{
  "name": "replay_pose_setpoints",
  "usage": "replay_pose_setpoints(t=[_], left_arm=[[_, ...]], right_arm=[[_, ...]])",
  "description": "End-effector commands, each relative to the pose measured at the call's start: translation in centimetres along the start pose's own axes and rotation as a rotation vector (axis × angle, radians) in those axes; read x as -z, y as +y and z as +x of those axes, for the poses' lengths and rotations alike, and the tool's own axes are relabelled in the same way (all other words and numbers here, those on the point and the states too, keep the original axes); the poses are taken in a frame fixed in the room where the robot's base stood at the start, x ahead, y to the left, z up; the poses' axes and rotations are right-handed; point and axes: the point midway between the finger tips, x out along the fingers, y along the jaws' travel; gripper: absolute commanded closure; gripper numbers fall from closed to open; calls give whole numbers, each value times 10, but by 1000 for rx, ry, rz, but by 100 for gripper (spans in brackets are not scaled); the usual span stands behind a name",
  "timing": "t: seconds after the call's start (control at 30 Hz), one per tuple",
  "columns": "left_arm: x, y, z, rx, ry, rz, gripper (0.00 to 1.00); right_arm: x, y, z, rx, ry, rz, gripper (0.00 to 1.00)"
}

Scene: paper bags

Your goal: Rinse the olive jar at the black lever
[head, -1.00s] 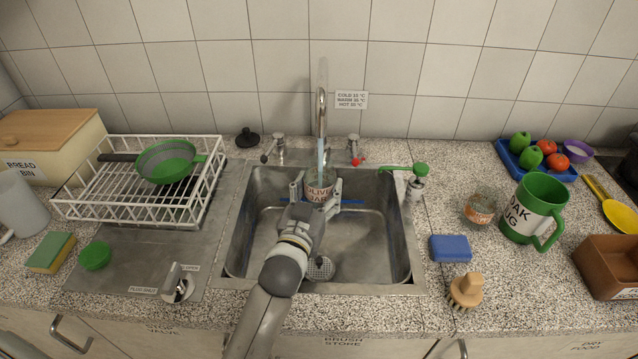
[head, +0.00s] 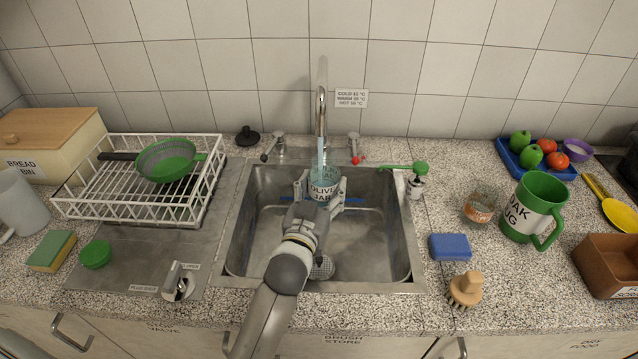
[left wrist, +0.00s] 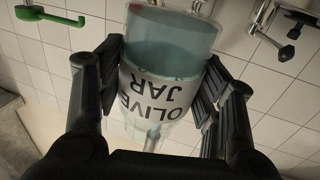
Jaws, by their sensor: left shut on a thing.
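The clear olive jar (head: 324,191) is under the tap (head: 321,112) over the sink. A bluish stream (head: 321,152) runs down from the spout into it. My left gripper (head: 318,187) is shut around the jar's sides. In the left wrist view the olive jar (left wrist: 160,90) sits between my left gripper's fingers (left wrist: 158,92), with pale blue water inside and the label upside down in that picture. The black lever (head: 266,156) is on the tap base, left of the spout. It also shows in the left wrist view (left wrist: 292,32). My right gripper is out of view.
A red-tipped lever (head: 358,159) and a green lever (head: 399,167) are right of the spout. The sink (head: 367,245) has open room around the jar. A wire rack (head: 135,205) stands left; a blue sponge (head: 450,247) and green mug (head: 535,207) lie right.

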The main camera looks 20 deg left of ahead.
Motion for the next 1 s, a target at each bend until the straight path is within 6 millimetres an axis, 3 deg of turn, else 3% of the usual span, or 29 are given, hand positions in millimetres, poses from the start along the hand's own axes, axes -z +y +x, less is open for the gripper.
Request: replay_pose_setpoints(t=[0.57, 1.0], left_arm=[[1, -10, -5, 0, 2, -1, 69], [1, 1, -37, 0, 1, -1, 69]], right_arm=[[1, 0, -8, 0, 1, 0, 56], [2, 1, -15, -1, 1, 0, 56]])
